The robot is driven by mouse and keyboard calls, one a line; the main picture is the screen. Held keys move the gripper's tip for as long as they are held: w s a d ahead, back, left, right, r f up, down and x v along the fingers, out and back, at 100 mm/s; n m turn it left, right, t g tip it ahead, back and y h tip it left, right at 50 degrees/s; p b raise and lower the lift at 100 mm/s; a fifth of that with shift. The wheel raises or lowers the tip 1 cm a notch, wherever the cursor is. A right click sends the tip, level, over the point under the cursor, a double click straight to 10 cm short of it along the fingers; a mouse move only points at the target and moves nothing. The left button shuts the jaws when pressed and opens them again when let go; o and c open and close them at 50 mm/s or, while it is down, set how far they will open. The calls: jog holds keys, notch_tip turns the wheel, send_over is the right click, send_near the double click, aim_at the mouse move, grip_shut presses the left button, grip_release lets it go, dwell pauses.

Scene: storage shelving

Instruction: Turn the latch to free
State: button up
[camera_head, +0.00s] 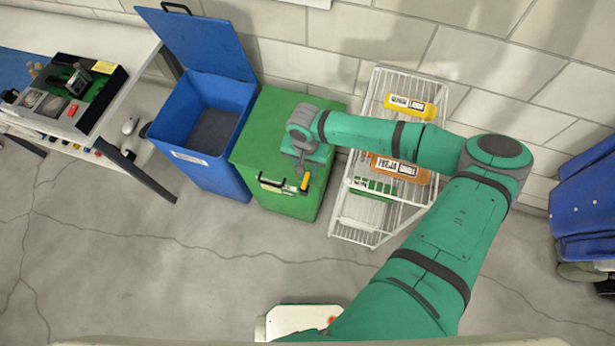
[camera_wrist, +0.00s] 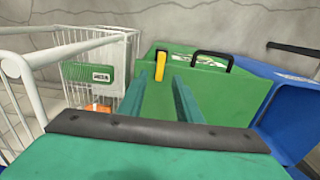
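The latch is a small yellow lever (camera_head: 305,182) on the front edge of a closed green bin (camera_head: 270,140). It also shows in the wrist view (camera_wrist: 160,66), upright near the upper middle, with a dark mount beside it. A black handle (camera_head: 270,184) sits beside the latch; in the wrist view the handle (camera_wrist: 212,56) is to its right. My gripper (camera_wrist: 160,84) is open and empty, its two teal fingers apart with the latch showing beyond and between their tips. In the head view my gripper (camera_head: 303,170) is over the bin, close to the latch. Contact cannot be told.
An open blue bin (camera_head: 190,160) stands left of the green bin. A white wire rack (camera_head: 350,235) with boxes stands to the right, under my arm. A table with a black tray (camera_head: 118,80) is at the far left. Floor in front is clear.

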aim_at(306, 180)
notch_tip(306, 180, down, 8)
jog(key=shift+r, duration=0.25)
grip_shut()
